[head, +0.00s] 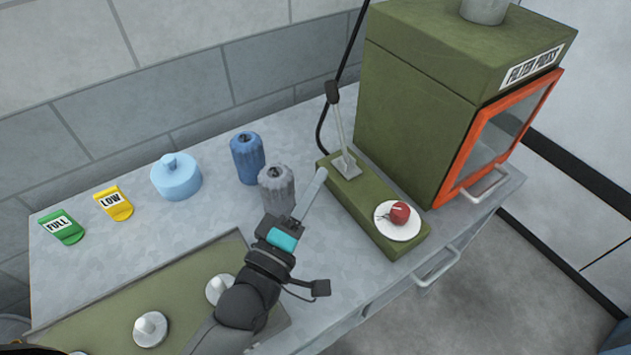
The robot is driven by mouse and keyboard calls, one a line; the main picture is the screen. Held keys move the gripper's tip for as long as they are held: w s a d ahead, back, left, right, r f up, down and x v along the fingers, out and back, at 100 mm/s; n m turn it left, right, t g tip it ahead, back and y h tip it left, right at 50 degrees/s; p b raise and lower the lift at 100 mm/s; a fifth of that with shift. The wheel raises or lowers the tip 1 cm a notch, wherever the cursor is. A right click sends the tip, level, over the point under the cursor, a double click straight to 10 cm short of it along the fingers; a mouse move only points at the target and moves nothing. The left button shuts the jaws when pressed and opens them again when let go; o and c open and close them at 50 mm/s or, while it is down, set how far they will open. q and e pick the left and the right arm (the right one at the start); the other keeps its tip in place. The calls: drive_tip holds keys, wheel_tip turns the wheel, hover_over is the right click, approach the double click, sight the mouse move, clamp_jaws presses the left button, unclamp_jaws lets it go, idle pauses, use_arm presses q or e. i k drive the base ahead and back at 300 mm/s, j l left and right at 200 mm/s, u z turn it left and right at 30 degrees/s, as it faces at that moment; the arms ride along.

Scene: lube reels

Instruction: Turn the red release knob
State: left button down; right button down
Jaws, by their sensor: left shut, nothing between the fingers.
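The red release knob (400,213) sits on a white round plate (387,228) at the near end of a green base (371,205). A lever (341,135) with a dark grip stands up from the far end of that base. My left gripper (316,180) is shut and empty. Its tips are left of the green base, apart from the knob, close to the grey ribbed cylinder. My right gripper is not in view.
A green filter press (420,85) with an orange-framed door stands behind the base. A grey ribbed cylinder (276,184), a blue one (247,158) and a light-blue lidded pot (176,177) stand left. A green panel (110,312) with knobs lies at front left.

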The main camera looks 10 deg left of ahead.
sight(400, 213)
drive_tip(key=k, duration=1)
